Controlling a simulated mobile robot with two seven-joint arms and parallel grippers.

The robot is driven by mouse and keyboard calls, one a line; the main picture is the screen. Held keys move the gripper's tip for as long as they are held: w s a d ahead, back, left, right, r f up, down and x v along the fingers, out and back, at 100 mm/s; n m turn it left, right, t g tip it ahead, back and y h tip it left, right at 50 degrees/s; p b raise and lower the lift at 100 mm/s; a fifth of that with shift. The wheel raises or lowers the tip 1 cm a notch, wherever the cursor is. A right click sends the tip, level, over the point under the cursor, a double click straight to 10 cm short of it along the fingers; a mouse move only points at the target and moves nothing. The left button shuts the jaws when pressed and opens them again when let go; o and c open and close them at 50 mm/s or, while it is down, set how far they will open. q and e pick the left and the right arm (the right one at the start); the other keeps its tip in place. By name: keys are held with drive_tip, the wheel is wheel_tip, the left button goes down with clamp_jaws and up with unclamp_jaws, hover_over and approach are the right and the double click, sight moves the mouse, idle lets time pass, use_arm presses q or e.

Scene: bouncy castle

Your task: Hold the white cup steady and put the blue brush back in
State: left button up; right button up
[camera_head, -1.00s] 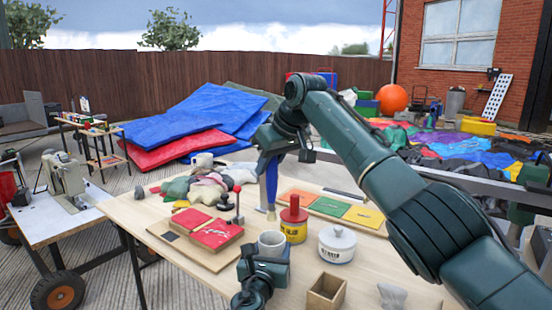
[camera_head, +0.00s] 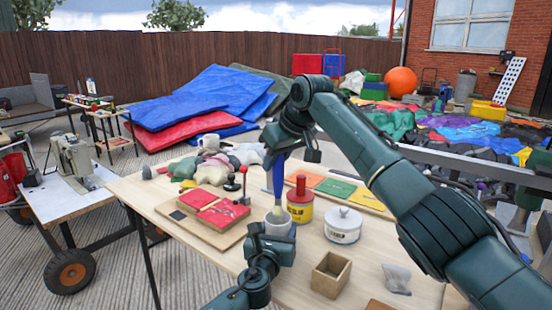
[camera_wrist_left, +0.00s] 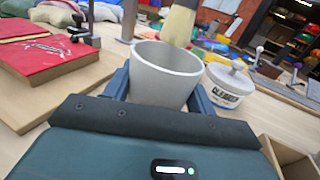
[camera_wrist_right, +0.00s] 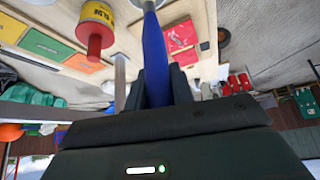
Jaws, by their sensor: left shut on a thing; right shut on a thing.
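The white cup (camera_head: 279,229) stands upright on the wooden table and looks pale grey. My left gripper (camera_head: 270,236) is shut around its sides; in the left wrist view the fingers flank the cup (camera_wrist_left: 165,82). The blue brush (camera_head: 278,182) hangs nearly upright, pale bristles down, from my right gripper (camera_head: 281,152), which is shut on its blue handle (camera_wrist_right: 155,62). The bristles (camera_wrist_left: 180,22) are at the cup's mouth, towards its far rim. I cannot tell whether their tip is below the rim. The cup's inside is mostly hidden.
A yellow tin with a red top (camera_head: 300,205) stands close right of the cup, and a white lidded pot (camera_head: 343,228) beyond it. A wooden box (camera_head: 330,275) is in front. Red pads on a board (camera_head: 210,207) lie left. Coloured panels (camera_head: 335,188) lie behind.

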sight(276, 182)
drive_tip(key=shift+f, duration=0.75)
idle(0.4)
drive_tip(key=shift+f, duration=0.55)
drive_tip(key=shift+f, duration=0.15)
idle(0.3)
drive_tip(key=shift+f, duration=0.5)
drive_tip(key=shift+f, duration=0.25)
drive_tip(key=shift+f, duration=0.35)
drive_tip(key=shift+f, duration=0.25)
idle(0.4)
drive_tip(key=o, duration=1)
